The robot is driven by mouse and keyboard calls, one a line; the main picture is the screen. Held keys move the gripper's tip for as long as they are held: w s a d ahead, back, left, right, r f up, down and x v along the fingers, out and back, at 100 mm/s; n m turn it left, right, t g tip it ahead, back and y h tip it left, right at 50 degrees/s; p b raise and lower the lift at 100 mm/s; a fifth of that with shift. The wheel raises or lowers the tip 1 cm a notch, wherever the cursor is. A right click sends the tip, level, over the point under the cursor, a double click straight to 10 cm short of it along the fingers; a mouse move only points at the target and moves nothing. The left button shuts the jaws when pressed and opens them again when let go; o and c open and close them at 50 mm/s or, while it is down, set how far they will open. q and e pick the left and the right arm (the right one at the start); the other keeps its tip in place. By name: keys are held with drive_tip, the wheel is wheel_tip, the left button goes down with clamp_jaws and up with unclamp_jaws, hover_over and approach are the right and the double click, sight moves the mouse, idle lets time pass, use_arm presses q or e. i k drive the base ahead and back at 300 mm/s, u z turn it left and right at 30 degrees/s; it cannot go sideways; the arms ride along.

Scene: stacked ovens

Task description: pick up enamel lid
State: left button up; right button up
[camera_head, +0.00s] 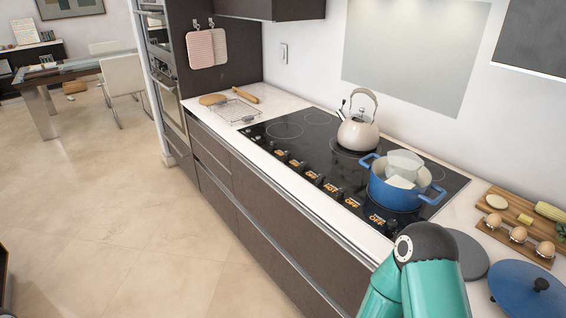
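The blue enamel lid (528,287) with a dark knob lies on the light countertop at the lower right, cut off by the picture's right edge. A matching blue pot (398,191) stands on the black cooktop, uncovered, with pale pieces showing in it. A teal arm link of mine with a dark joint rises from the bottom edge, left of the lid. No fingers of either gripper show, so I cannot see whether they are open or shut.
A round grey disc (471,256) lies between my arm link and the lid. A wooden board (506,214) with food and an egg holder (514,243) lie behind the lid. A kettle (358,128) stands on the cooktop (300,152). The floor (130,215) at left is clear.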

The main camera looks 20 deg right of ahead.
sight(522, 289)
drive_tip(key=u, duration=0.65)
drive_tip(key=i, duration=0.15)
drive_tip(key=z, duration=2.8)
drive_tip(key=k, duration=0.85)
drive_tip(key=z, duration=0.2)
drive_tip(key=i, duration=0.8)
drive_tip(key=u, duration=0.2)
